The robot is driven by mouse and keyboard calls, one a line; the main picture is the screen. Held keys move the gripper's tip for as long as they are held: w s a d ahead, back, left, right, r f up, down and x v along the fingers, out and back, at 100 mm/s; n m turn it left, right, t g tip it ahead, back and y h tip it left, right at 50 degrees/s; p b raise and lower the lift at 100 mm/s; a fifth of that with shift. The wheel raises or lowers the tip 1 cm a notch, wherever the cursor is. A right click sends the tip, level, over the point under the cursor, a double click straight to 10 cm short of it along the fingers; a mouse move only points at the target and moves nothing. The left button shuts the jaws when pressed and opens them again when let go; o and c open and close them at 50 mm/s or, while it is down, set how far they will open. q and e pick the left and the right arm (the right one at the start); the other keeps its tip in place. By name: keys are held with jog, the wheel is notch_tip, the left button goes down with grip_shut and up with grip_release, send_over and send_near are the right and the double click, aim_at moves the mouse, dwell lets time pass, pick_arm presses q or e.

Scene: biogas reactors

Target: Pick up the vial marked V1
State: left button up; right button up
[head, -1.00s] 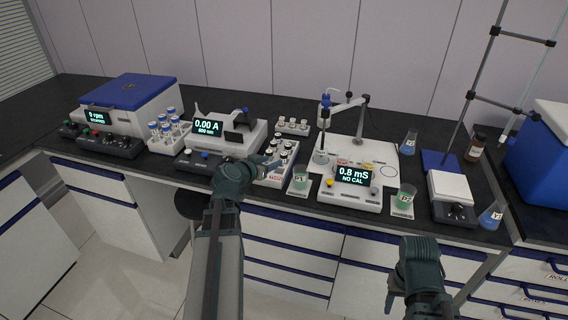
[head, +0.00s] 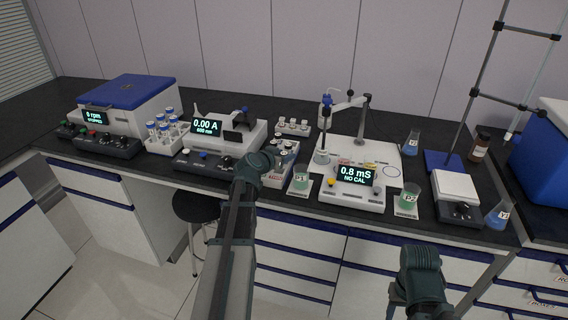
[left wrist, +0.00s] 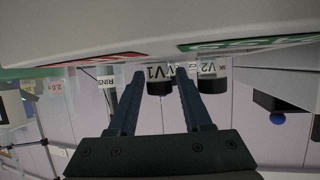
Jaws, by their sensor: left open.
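The vial marked V1 (left wrist: 155,73) shows upside down in the left wrist view, with its black cap (left wrist: 160,89). My left gripper (left wrist: 160,72) is open, its two fingers on either side of V1 in that view; I cannot tell whether they touch it. The vial marked V2 (left wrist: 208,68) is just beside it, past the right finger. In the head view my left gripper (head: 268,160) is at the white vial rack (head: 275,182), and my arm hides part of the rack. My right arm is at the lower right, its jaws not clear.
Beaker P1 (head: 301,181) stands close to the rack's right side. The meter reading 0.8 mS (head: 356,176) is beyond it. A photometer (head: 208,127) stands left of the rack. A small holder with several vials (head: 293,126) is behind.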

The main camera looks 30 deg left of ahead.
pick_arm(q)
jog(key=shift+r, duration=0.1)
jog(key=shift+c, duration=0.2)
grip_shut()
jog(key=shift+r, duration=0.1)
